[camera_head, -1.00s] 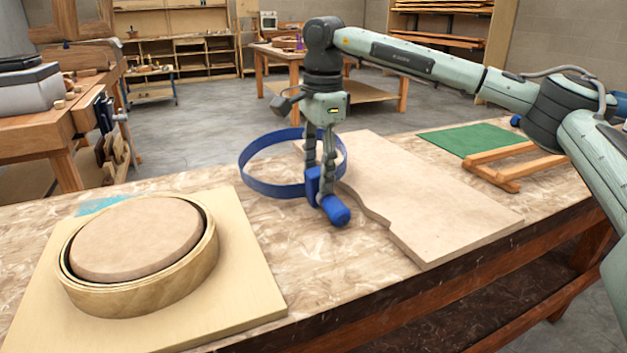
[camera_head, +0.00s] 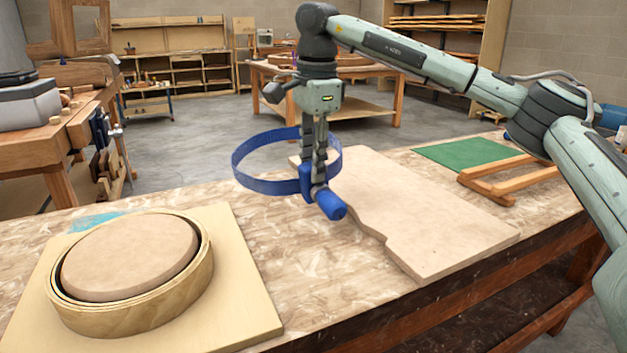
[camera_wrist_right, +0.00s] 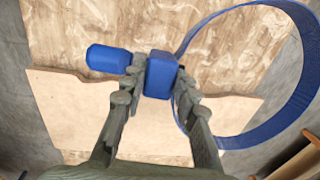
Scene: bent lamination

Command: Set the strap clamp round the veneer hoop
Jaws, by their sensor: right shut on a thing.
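The blue strap clamp (camera_head: 262,187) is a wide band loop with a buckle block and a blue handle (camera_head: 330,205). My right gripper (camera_head: 312,180) is shut on its buckle block and holds it above the bench. In the right wrist view the fingers (camera_wrist_right: 160,98) pinch the block (camera_wrist_right: 161,75), with the loop (camera_wrist_right: 228,140) out to the right. The veneer hoop (camera_head: 165,305) stands around a round wooden form (camera_head: 130,258) at the left, with a dark gap between them at the far side. The clamp is apart from the hoop. My left gripper is not in view.
The hoop and form sit on a pale base board (camera_head: 240,300) on the workbench (camera_head: 290,270). A notched tan board (camera_head: 430,220) lies below and right of the clamp. A green mat (camera_head: 465,152) and a wooden frame (camera_head: 500,180) lie farther right.

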